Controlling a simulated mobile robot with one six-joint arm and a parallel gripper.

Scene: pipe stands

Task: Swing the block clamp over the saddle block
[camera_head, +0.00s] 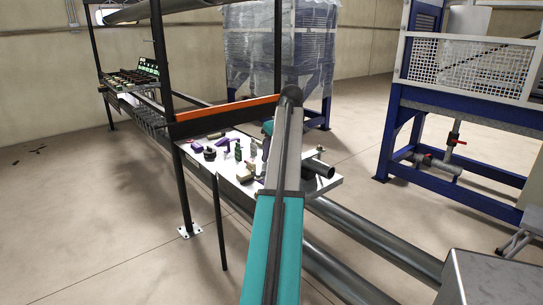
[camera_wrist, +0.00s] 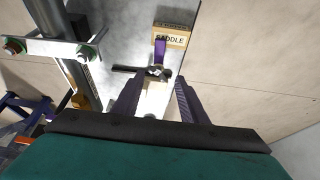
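In the wrist view, a tan block (camera_wrist: 172,40) marked SADDLE lies beyond my fingertips. A clamp with a purple handle (camera_wrist: 160,50) stands just in front of it, with a metal pivot and a dark bar (camera_wrist: 128,69) reaching left. A pale block (camera_wrist: 155,105) shows below the pivot, between my fingers. My gripper (camera_wrist: 158,82) has two purple fingers spread apart, with the clamp at or beyond their tips; I cannot tell whether they touch. In the head view my own arm hides the gripper, and I cannot tell the clamp there.
In the head view, a white bench (camera_head: 230,186) carries several small purple, dark and tan items. In the wrist view, a pipe with a bolted plate (camera_wrist: 62,48) stands close left. The right side is open floor.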

